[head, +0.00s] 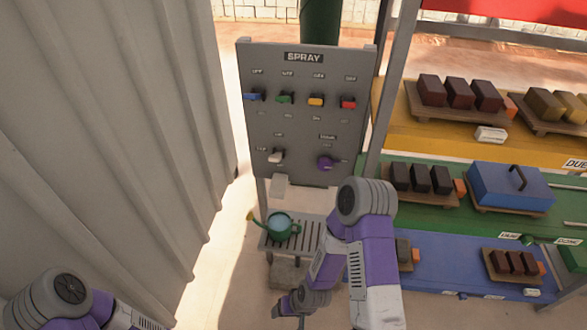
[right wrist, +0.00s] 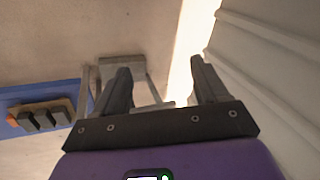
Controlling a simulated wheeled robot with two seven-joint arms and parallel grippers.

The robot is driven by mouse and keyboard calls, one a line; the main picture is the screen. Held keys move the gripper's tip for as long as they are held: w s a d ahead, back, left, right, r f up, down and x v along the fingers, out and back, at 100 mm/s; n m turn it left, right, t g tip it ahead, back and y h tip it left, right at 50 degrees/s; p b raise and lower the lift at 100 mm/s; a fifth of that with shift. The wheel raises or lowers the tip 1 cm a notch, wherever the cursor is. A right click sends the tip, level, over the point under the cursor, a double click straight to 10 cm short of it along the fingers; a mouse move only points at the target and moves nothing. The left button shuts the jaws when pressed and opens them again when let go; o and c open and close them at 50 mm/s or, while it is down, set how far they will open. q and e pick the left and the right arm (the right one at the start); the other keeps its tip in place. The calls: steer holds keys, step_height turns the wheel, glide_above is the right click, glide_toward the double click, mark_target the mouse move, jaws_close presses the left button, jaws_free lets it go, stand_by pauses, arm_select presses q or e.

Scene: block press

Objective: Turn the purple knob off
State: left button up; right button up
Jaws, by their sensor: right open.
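The purple knob (head: 326,162) is at the lower right of the grey SPRAY panel (head: 300,125) in the head view. Small labels surround it, too small to read surely, and I cannot tell its exact setting. My right arm hangs in front of and below the panel. My right gripper is low, well below the knob and apart from it. In the right wrist view, its two dark fingers (right wrist: 160,70) are spread with nothing between them. The knob is not in that view. Only part of my left arm shows at the bottom left of the head view; its gripper is out of frame.
Blue, green, orange and red knobs (head: 347,103) line the panel's upper row; a white knob (head: 276,156) sits lower left. A green watering can (head: 281,225) stands on the slatted shelf below. A corrugated wall (head: 110,120) is left; block shelves (head: 440,225) are right.

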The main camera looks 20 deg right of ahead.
steer(key=shift+o, duration=0.4)
steer(key=w+d+r+t+h+b, duration=0.1)
steer(key=w+d+t+h+b, duration=0.2)
steer(key=w+d, duration=0.4)
steer(key=w+t+b, duration=0.1)
steer(key=w+t, duration=0.1)
steer(key=w, duration=0.6)
steer(key=shift+d+m+t, duration=0.3)
steer(key=m+t+h+b, duration=0.3)
steer(key=t+h+b, duration=0.3)
steer(key=t+h, duration=0.3)
glide_toward(325, 166)
steer(key=w+g, duration=0.1)
steer(key=w, duration=0.1)
steer(key=shift+h, duration=0.3)
steer(key=x, duration=0.5)
steer(key=shift+w+d+r, duration=0.2)
steer(key=shift+d+r, duration=0.1)
steer(key=shift+w+d, duration=0.35)
steer(key=shift+w, duration=0.3)
steer(key=c, duration=1)
